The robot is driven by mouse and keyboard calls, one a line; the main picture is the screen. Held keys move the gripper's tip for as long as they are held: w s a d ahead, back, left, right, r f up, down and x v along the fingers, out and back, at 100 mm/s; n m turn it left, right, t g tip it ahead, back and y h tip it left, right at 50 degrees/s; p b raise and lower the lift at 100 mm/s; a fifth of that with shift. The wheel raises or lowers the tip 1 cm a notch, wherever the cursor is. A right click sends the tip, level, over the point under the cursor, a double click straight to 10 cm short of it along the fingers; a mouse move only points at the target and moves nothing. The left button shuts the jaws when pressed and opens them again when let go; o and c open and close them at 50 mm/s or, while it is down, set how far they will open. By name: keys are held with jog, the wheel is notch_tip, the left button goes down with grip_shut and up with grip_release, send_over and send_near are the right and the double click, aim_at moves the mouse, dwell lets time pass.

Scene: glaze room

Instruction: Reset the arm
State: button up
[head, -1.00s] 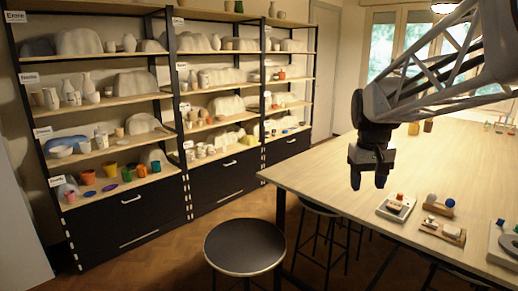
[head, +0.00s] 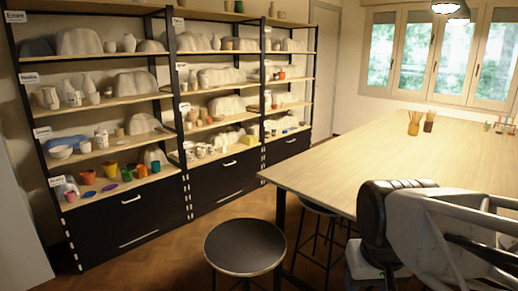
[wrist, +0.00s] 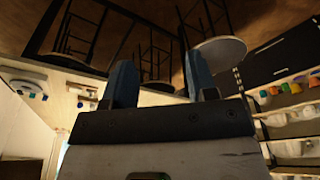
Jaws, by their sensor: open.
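In the wrist view my gripper (wrist: 160,66) shows two blue-grey fingers standing well apart. Nothing is held between them. Floor and stools show beyond the fingertips. In the head view my arm fills the lower right, folded low in front of the table (head: 330,165). I cannot make out the fingers in the head view. The arm hides the near right part of the table.
A round black stool (head: 245,247) stands in front of the table, with another partly under its edge. Shelves (head: 125,180) with pottery line the left. Pots holding brushes (head: 414,124) stand on the far table. The table's middle is clear.

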jog(key=shift+s+a+f, duration=0.15)
jog(key=shift+s+f, duration=0.35)
jog(key=shift+s, duration=0.3)
jog(key=shift+s+a+f, duration=0.15)
jog(key=shift+s+f, duration=0.35)
jog(key=shift+s, duration=0.25)
